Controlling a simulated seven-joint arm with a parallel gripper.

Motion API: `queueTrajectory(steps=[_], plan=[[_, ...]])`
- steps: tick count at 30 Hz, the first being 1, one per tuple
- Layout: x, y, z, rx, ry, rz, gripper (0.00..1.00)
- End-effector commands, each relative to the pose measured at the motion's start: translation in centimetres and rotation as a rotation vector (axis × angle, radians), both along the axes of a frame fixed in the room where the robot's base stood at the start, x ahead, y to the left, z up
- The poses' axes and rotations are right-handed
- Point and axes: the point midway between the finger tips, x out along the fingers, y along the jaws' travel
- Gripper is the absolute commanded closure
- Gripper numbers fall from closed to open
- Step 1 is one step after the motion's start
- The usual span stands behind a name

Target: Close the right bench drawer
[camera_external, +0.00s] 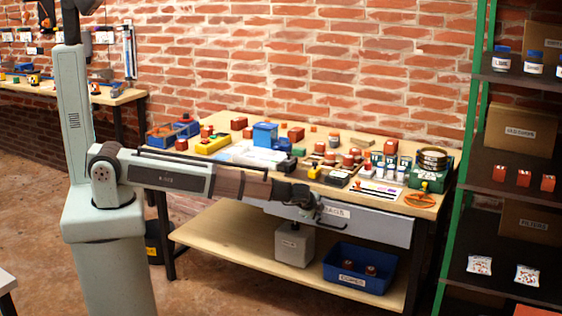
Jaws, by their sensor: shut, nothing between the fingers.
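The workbench (225,168) stands against the brick wall with a crowded wooden top. A long grey drawer front (375,228) with a white label runs under the right part of its front edge. I cannot tell how far this drawer stands out. My gripper (318,216) is shut and empty, right at the drawer front near its label. It hides part of the front, and I cannot tell whether it touches. My arm reaches across the left part of the bench front and hides what lies behind it.
A grey box (294,245) and a blue bin (358,272) stand on the bench's lower shelf (230,240). An orange ring-shaped item (420,200) lies at the top's front right edge. A green-posted shelf rack (470,150) stands close on the right.

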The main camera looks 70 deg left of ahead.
Motion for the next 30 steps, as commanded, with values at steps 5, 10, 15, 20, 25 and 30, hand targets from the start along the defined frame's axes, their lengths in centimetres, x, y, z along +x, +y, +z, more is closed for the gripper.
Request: queueTrajectory(steps=[5,10,15,20,25,30], plan=[[2.3,2.0,-0.1,-0.001,-0.001,0.002,1.0],[2.8,2.8,0.0,0.001,-0.001,0.0,1.0],[2.9,2.9,0.0,0.004,-0.001,0.001,1.0],[2.9,2.9,0.0,0.005,-0.002,0.002,1.0],[1.7,1.7,0.1,0.003,-0.002,-0.001,1.0],[-0.8,-0.6,0.1,-0.003,0.0,-0.004,1.0]])
